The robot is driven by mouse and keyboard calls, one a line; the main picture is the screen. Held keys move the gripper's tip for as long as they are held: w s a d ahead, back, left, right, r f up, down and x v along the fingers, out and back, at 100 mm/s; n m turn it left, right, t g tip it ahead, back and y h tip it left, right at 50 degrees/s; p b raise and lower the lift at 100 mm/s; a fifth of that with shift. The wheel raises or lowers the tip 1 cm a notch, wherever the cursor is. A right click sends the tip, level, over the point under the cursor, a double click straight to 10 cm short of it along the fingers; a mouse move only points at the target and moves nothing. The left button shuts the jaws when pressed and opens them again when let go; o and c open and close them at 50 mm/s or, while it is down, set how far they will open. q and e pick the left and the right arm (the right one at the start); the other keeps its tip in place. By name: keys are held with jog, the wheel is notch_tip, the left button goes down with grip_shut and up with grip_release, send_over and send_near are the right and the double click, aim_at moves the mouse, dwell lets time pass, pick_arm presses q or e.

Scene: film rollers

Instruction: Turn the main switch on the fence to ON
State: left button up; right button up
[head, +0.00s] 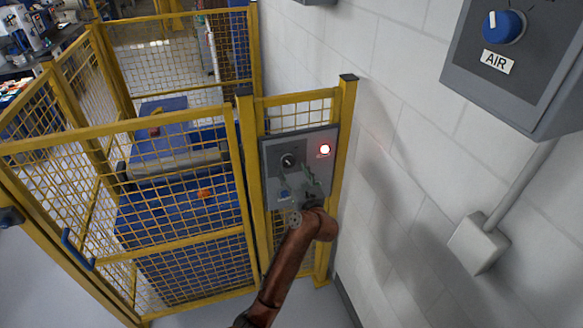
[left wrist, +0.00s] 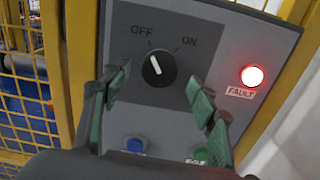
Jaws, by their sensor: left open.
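The main switch (left wrist: 159,69) is a black rotary knob with a white pointer line on a grey panel (left wrist: 225,35), with OFF at its upper left and ON at its upper right. Its line points up and to the left, toward OFF. In the head view the knob (head: 288,160) sits on the panel fixed to the yellow fence. My left gripper (left wrist: 160,95) is open, its green fingertips apart on either side below the knob, not gripping it. It also shows in front of the panel in the head view (head: 310,178). My right gripper is not in view.
A red FAULT lamp (left wrist: 252,76) is lit right of the knob. A blue button (left wrist: 135,145) and a green button (left wrist: 201,154) sit below. A grey AIR box (head: 520,70) hangs on the white wall at right. Yellow mesh fence (head: 120,140) stands at left.

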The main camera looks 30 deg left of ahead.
pick_arm(q)
jog(key=shift+x, duration=1.05)
jog(key=shift+s, duration=0.1)
jog(key=c, duration=1.2)
